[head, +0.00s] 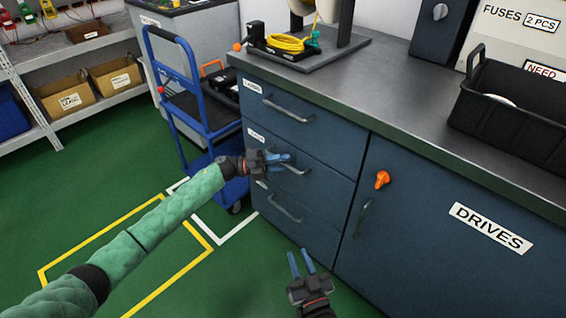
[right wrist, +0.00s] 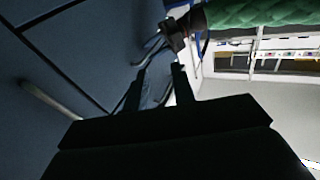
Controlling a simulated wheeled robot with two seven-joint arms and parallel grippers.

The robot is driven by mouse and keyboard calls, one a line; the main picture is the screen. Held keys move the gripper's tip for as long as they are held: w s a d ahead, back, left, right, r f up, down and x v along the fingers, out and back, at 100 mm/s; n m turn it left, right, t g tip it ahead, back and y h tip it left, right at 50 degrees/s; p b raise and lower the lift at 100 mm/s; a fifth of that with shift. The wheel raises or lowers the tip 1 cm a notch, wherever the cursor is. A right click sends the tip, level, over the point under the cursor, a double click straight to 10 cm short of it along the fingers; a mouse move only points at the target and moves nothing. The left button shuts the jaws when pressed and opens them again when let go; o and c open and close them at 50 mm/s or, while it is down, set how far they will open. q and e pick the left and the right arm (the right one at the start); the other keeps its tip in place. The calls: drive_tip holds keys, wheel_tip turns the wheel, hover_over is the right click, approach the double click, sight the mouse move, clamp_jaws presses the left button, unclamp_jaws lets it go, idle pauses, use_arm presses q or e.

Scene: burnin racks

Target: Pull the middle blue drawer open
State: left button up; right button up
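The middle blue drawer (head: 325,177) is in the blue cabinet, between an upper and a lower drawer. Its front looks flush with the others. Its grey bar handle (head: 300,171) is partly hidden by my left gripper (head: 285,159). The left gripper's blue fingers are at the left part of this handle; whether they are closed around it is unclear. My right gripper (head: 300,262) is open and empty, low in front of the cabinet near the floor. Its two parted fingers also show in the right wrist view (right wrist: 158,88).
The upper drawer's handle (head: 287,109) and lower drawer's handle (head: 284,209) flank the middle one. A DRIVES door (head: 430,245) with an orange knob (head: 382,179) is at right. A blue cart (head: 205,131) stands left of the cabinet. Green floor in front is clear.

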use_arm(q)
drive_tip(key=shift+d, duration=0.25)
clamp_jaws()
